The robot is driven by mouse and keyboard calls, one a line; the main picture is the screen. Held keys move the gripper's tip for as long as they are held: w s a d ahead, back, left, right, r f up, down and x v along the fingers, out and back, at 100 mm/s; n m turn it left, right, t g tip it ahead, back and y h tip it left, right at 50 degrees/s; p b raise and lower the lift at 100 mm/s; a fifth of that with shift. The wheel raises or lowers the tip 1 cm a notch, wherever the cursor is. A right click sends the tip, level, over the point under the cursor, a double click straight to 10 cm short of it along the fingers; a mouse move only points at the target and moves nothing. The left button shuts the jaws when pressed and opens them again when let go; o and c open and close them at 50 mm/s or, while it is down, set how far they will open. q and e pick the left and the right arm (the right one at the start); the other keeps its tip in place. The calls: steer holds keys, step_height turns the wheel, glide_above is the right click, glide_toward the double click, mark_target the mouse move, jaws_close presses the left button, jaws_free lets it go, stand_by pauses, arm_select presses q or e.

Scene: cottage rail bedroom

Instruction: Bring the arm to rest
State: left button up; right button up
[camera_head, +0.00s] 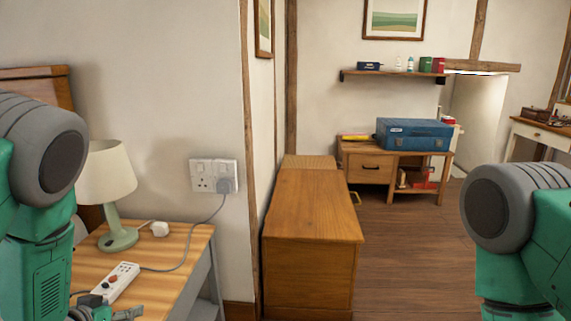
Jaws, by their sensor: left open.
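My left arm comes in at the left edge, its grey and green links bent beside the bedside table. My left gripper (128,313) shows only in part at the bottom edge, low by the front of the bedside table (185,262). It is open, and I see nothing held in it. Much of it is cut off by the frame. My right arm stands at the right edge with a grey joint and green link. Its gripper is out of the picture.
A cable runs to the wall socket (214,176). A wooden cabinet (312,215) stands mid-picture. A desk with a blue case (412,134) is behind. Floor is clear right of the cabinet.

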arm_select(q)
steer(key=s+d+f+g+p, duration=0.2)
steer(key=s+d+g, duration=0.1)
steer(key=s, duration=0.8)
steer(key=s+d+f+g+p, duration=0.1)
steer(key=s+d+f+g, duration=0.2)
steer(key=s, duration=0.8)
steer(key=s+d+f+g+p, duration=0.2)
steer(key=s+d+f+g, duration=0.1)
steer(key=s, duration=0.8)
steer(key=shift+g+y+p, duration=0.3)
steer(key=shift+g+y, duration=0.1)
steer(key=shift+g, duration=0.3)
steer(key=shift+w, duration=0.15)
